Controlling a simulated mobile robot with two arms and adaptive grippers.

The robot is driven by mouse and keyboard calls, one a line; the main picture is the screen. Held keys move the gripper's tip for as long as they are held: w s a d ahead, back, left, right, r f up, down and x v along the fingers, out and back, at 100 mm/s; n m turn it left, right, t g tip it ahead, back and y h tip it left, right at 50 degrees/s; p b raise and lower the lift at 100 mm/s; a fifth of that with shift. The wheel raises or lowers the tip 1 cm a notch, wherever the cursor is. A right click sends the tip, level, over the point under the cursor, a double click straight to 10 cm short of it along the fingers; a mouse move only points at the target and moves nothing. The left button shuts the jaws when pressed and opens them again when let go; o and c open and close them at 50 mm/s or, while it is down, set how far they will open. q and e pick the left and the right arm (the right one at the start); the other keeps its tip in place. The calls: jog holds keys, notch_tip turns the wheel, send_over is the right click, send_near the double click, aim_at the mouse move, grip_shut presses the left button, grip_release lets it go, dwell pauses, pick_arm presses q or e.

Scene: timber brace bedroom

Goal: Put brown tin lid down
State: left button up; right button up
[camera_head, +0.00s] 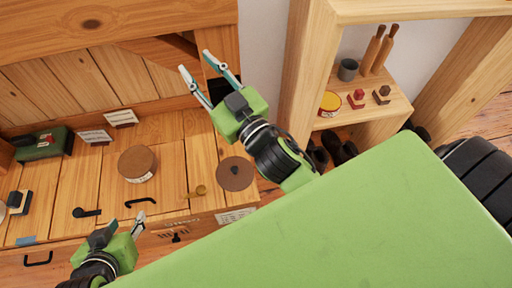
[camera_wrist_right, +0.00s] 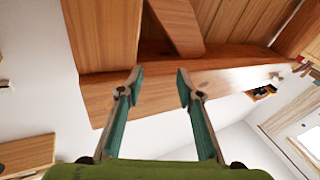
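The brown tin lid (camera_head: 235,173), a flat round disc with a small dark knob, lies on the right end of the wooden worktop (camera_head: 172,160), near its front edge. A round brown-topped tin (camera_head: 137,163) with a pale label stands left of it. My right gripper (camera_head: 196,62) is open and empty, above and behind the lid and apart from it. Its spread fingers (camera_wrist_right: 158,75) show in the right wrist view with nothing between them. My left gripper (camera_head: 138,222) is low at the worktop's front edge, left of the lid; its finger opening is not clear.
A brass-coloured object (camera_head: 196,192) lies just left of the lid. Black handles (camera_head: 140,201), a green box (camera_head: 42,144) and label cards (camera_head: 121,117) are also on the worktop. At right, a wooden shelf (camera_head: 387,108) holds a grey cup, a yellow tin, stamps and rolling pins.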

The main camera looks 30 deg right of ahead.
jog(key=s+d+f+m+g+h, duration=0.1)
jog(key=s+d+f+g+h, duration=0.15)
jog(key=f, duration=0.35)
jog(key=s+d+f+m+g+h, duration=0.1)
jog(key=d+f+g, duration=0.15)
jog(key=f, duration=0.35)
jog(key=s+f+g+y, duration=0.1)
jog(key=s+f+g, duration=0.5)
jog(key=s+f, duration=0.4)
jog(key=shift+s+d+f, duration=0.15)
jog(key=shift+s+f, duration=0.05)
jog(key=shift+s, duration=0.4)
